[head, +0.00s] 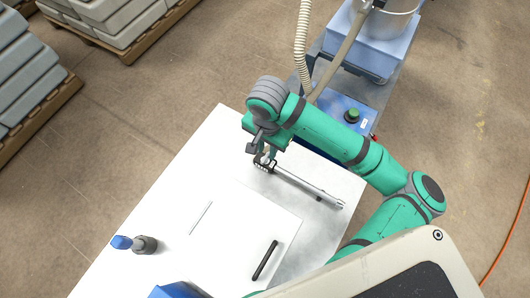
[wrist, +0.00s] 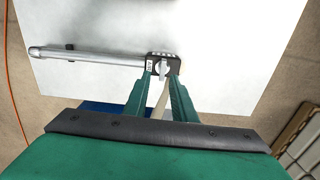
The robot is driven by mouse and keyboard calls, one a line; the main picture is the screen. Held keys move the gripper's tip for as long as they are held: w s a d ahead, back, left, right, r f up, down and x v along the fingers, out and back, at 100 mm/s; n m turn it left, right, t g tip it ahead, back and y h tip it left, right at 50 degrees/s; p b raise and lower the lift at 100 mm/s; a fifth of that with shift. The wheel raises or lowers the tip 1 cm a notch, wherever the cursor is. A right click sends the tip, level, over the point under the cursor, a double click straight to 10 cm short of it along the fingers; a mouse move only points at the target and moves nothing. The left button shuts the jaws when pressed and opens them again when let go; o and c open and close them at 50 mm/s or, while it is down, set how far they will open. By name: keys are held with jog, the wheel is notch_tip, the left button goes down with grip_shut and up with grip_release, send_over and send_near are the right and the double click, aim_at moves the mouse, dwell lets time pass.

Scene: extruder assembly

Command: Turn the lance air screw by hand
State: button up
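The lance (head: 308,187) is a silver tube lying on the white table, with a dark block at its left end in the head view. In the wrist view the lance tube (wrist: 90,56) runs left from the black block (wrist: 164,57). The air screw (wrist: 163,70) is a small pale knob on this block. My gripper (head: 265,162) reaches down over the block. In the wrist view my gripper (wrist: 162,75) has its two green fingertips apart, one on each side of the screw. Small gaps seem to show beside it; contact is hard to tell.
The white table (head: 180,190) also holds a black bar (head: 265,260), a grey and blue bottle-like item (head: 145,244) and a blue object (head: 178,290) at the near edge. A blue machine with a hose (head: 302,45) stands behind the table. Pallets of grey sacks (head: 30,80) stand at left.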

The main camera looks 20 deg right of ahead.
aim_at(265, 158)
jog(key=shift+w+a+f, duration=0.1)
jog(key=shift+a+f, duration=0.05)
jog(key=shift+f, duration=0.8)
jog(key=shift+a+f, duration=0.1)
jog(key=shift+f, duration=0.85)
jog(key=shift+f, duration=0.1)
grip_shut()
